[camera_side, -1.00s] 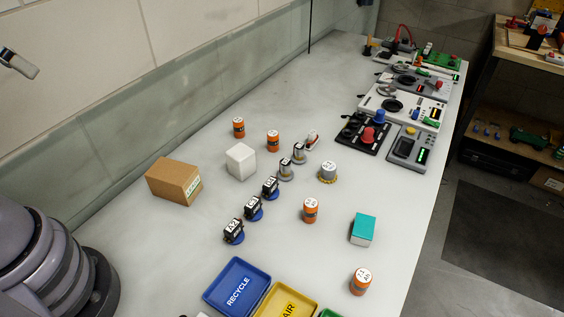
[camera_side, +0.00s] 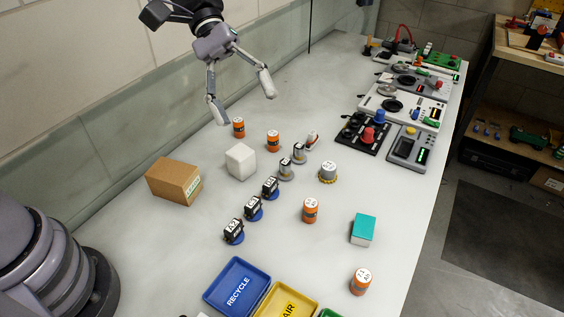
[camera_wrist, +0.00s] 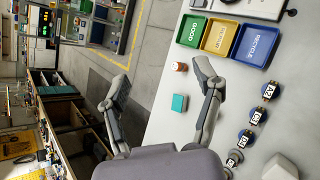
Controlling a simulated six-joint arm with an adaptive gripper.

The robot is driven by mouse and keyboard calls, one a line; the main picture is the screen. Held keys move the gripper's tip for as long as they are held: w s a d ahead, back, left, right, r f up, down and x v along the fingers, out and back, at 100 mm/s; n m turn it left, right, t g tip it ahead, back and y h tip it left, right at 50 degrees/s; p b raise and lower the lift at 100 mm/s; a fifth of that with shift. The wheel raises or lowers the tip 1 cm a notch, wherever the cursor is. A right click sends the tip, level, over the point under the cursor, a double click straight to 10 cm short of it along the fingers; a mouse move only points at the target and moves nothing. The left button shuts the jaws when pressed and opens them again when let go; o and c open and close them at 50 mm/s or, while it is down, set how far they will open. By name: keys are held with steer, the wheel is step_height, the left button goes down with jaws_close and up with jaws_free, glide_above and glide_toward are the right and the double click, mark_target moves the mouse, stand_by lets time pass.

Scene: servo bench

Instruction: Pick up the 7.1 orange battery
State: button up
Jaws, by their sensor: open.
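Several orange batteries with white tops stand upright on the bench in the side view. Two are at the back, one (camera_side: 238,128) left of the other (camera_side: 273,142). A third (camera_side: 310,212) stands mid-bench, and a fourth (camera_side: 360,284) is near the front. Their printed numbers are too small to read surely, so I cannot tell which is 7.1. My gripper (camera_side: 242,102) is open and empty, high above the back of the bench. In the wrist view my open gripper (camera_wrist: 160,72) shows both fingers, with one orange battery (camera_wrist: 180,67) beyond, near the right finger.
A teal box (camera_side: 363,231), white cube (camera_side: 241,162) and cardboard box (camera_side: 174,182) stand on the bench. A blue RECYCLE tray (camera_side: 237,288) and yellow tray (camera_side: 284,303) lie in front. Devices (camera_side: 400,104) line the back right.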

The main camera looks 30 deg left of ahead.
steer(key=w+d+f+n+g+h, duration=0.2)
steer(key=w+d+f, duration=0.1)
steer(key=d+f, duration=0.4)
steer(key=n+t+h, duration=0.2)
steer(key=n+h, duration=0.4)
steer(key=n, duration=0.2)
glide_above(362, 280)
steer(key=w+a, duration=0.2)
steer(key=a, duration=0.1)
step_height(362, 280, down, 18)
steer(key=f, duration=0.8)
steer(key=shift+s+d+f, duration=0.1)
steer(key=shift+s, duration=0.1)
steer(key=shift+r+x, duration=0.2)
steer(key=shift+x, duration=1.05)
steer(key=shift+d, duration=0.25)
jaws_close()
